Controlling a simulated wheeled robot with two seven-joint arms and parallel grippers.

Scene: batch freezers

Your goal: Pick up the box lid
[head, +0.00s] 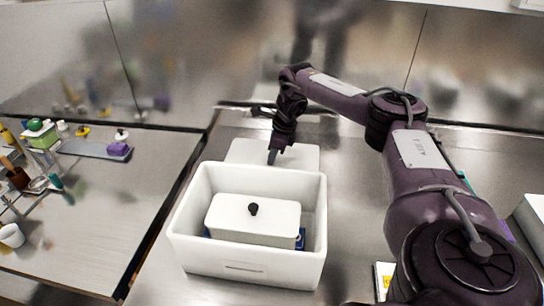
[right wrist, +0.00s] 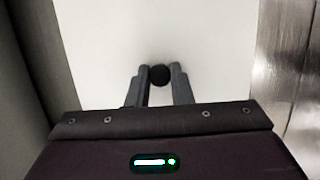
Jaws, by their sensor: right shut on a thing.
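The box lid (head: 300,156) is a flat white panel behind the open white box (head: 178,238). It also fills much of the right wrist view (right wrist: 160,32). My right gripper (head: 272,157) points down over the lid. In the right wrist view its fingers (right wrist: 159,76) are shut on the lid's round black knob (right wrist: 160,73). I cannot tell whether the lid rests on the counter or is slightly raised. The box's near wall hides nothing of the gripper. My left gripper is not in view.
Inside the box sits a smaller white container (head: 228,214) with a black knob (head: 253,209). A side table (head: 110,220) at left holds bottles, a tray and tools. A steel wall stands behind.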

